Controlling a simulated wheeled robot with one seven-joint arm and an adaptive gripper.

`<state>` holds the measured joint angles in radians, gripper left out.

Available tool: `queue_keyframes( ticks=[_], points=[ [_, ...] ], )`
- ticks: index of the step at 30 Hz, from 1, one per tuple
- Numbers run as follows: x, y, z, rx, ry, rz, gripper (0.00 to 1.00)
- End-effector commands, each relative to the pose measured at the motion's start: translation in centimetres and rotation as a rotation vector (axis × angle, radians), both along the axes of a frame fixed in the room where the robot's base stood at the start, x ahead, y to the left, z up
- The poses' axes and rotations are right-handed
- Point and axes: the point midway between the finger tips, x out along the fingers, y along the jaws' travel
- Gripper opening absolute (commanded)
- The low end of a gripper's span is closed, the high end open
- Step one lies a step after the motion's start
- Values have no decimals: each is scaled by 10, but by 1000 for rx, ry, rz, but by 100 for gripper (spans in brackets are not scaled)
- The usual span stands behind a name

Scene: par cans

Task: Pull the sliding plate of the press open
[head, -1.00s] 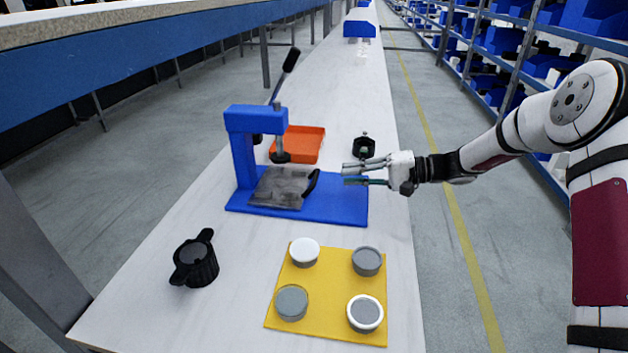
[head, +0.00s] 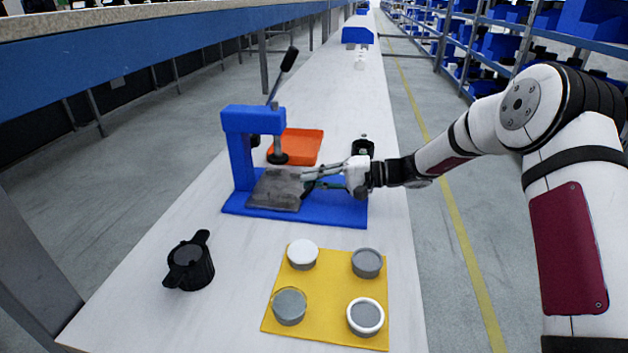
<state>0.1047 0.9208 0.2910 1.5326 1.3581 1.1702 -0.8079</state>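The blue press (head: 240,150) stands on the white table with its blue base plate (head: 345,207) toward the right. Its grey sliding plate (head: 273,190) lies on the base, under the press column. The plate's dark handle, at its right edge, is now mostly hidden by my gripper. My gripper (head: 310,180) reaches in from the right, low over the base, with its fingers apart around the handle area. I cannot see whether the fingers touch the handle.
A yellow mat (head: 328,290) with several round cans lies in front of the press. A black two-handled part (head: 190,264) stands at front left. An orange tray (head: 300,146) is behind the press. A dark object (head: 363,147) stands behind my gripper.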

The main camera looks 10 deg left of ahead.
Motion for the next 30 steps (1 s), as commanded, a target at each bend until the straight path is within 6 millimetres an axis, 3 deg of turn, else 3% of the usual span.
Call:
queue_keyframes(
  ticks=[10, 22, 30],
  points=[
    [0, -5, 0, -1, 0, -1, 0],
    [-2, -99, -1, -1, -1, -6, 0],
    [-4, -115, 0, -1, 0, -1, 0]
  ],
)
